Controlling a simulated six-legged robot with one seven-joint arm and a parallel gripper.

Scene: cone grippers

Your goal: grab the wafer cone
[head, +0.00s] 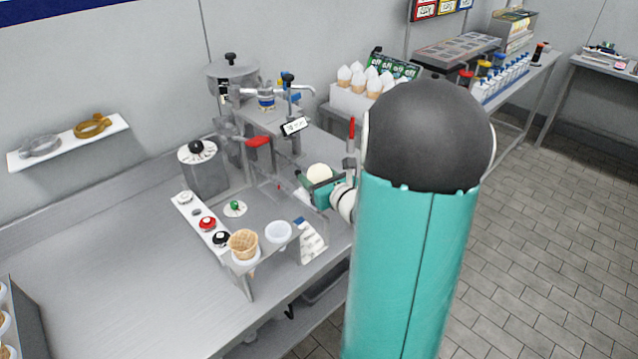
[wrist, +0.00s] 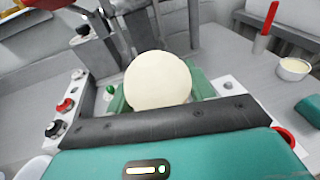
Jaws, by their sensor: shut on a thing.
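My gripper (head: 319,182) is over the right part of the machine on the steel counter. Its green jaws are shut around a round, cream-coloured thing (wrist: 157,80), whose smooth top fills the space between them in the wrist view. What is below that top is hidden, so I cannot tell whether a cone is under it. A tan wafer cone (head: 243,243) with a grid pattern stands upright in the clear holder at the front of the counter, apart from my gripper. Its lower part is partly hidden.
A white cup (head: 278,231) sits beside the wafer cone. A white button panel (head: 200,218) lies to the left. A red-handled lever (head: 257,141) and the machine stand close behind my gripper. White-topped cones (head: 358,77) stand in a box at the back.

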